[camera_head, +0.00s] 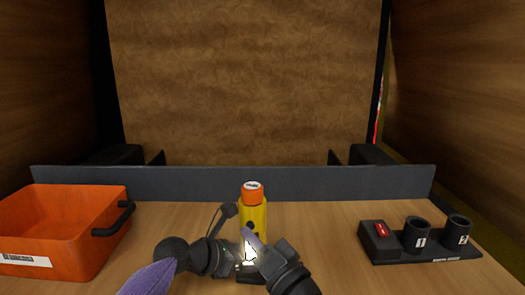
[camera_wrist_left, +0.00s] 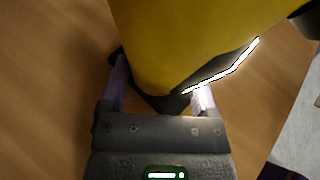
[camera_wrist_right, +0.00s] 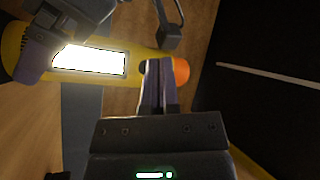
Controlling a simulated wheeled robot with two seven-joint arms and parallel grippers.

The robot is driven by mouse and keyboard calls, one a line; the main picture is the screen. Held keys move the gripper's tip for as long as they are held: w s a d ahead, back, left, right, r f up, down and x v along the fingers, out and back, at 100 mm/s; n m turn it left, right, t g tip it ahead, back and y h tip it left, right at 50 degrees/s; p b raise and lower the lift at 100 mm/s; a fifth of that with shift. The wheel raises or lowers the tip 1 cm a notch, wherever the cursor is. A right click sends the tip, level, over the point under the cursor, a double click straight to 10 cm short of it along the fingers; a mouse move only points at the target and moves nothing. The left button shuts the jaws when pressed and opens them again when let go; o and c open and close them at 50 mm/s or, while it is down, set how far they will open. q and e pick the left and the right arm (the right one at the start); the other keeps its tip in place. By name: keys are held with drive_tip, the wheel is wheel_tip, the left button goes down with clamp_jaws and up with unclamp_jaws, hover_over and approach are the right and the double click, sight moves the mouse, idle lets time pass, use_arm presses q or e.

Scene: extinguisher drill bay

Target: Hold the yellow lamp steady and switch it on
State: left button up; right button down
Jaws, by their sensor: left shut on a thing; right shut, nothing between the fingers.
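The yellow lamp (camera_head: 253,215) stands upright on the table, with an orange cap. Its front panel glows white, clearly in the right wrist view (camera_wrist_right: 90,60). My left gripper (camera_head: 240,262) comes in from the left, shut on the lamp's lower body; in the left wrist view its fingers (camera_wrist_left: 162,95) lie on either side of the yellow body (camera_wrist_left: 185,40). My right gripper (camera_head: 249,238) is shut and empty in front of the lamp; in the right wrist view its closed fingertips (camera_wrist_right: 157,68) overlap the body just below the cap. I cannot tell whether they touch it.
An orange crate (camera_head: 60,222) with a black handle stands at left. A black holder (camera_head: 425,253) with two numbered cups and a red switch is at right. A low grey barrier (camera_head: 330,185) runs behind the lamp. The table between lamp and holder is clear.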

use_arm(q)
drive_tip(key=o, duration=1)
use_arm(e)
drive_tip(key=s, duration=0.6)
drive_tip(key=shift+a, duration=0.35)
